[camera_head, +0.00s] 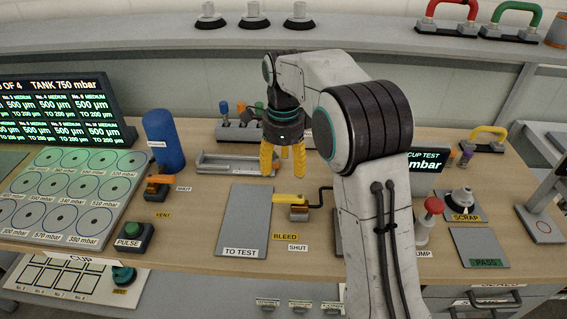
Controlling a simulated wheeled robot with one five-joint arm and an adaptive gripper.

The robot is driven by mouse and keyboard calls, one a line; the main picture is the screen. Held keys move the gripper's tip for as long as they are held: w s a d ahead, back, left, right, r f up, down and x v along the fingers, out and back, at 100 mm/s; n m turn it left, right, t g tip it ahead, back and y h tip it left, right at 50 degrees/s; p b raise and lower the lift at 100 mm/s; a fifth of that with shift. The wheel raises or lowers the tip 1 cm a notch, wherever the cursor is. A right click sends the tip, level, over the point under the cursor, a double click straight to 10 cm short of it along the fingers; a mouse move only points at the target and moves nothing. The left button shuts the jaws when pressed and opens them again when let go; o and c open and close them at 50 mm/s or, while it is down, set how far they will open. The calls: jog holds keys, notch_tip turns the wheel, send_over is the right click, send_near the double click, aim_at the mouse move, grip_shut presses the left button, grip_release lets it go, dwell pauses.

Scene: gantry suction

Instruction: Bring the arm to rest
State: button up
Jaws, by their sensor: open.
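My gripper (283,160) shows in the head camera view, pointing down with its yellow fingers spread apart. It is open, and nothing shows between the fingers. It hangs above the back middle of the wooden bench (190,228), in front of a row of small coloured-handled tools (238,124) and at the right end of a grey tray (222,163). I cannot tell whether the fingertips touch the tray or the bench. My arm rises from the lower right, bends at the elbow and reaches back left. It hides part of the bench and a cup test display (430,165).
A blue cylinder (163,140), an orange vent lever (158,183) and a yellow bleed lever (289,199) stand near my gripper. A grey "to test" plate (247,220) lies bare. Right of my arm are a red-knobbed pump lever (431,208) and a scrap knob (459,200).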

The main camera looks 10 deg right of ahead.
dwell(0.4)
jog(key=s+f+n, duration=0.6)
jog(key=s+n, duration=0.2)
jog(key=n, duration=1.2)
jog(key=s+d+r+n+t, duration=0.1)
jog(key=s+r, duration=0.3)
jog(key=s, duration=0.5)
jog(key=s+d+r+t, duration=0.2)
jog(key=s+r, duration=0.2)
jog(key=s, duration=0.6)
jog(key=shift+n+t, duration=0.4)
jog(key=shift+w, duration=0.1)
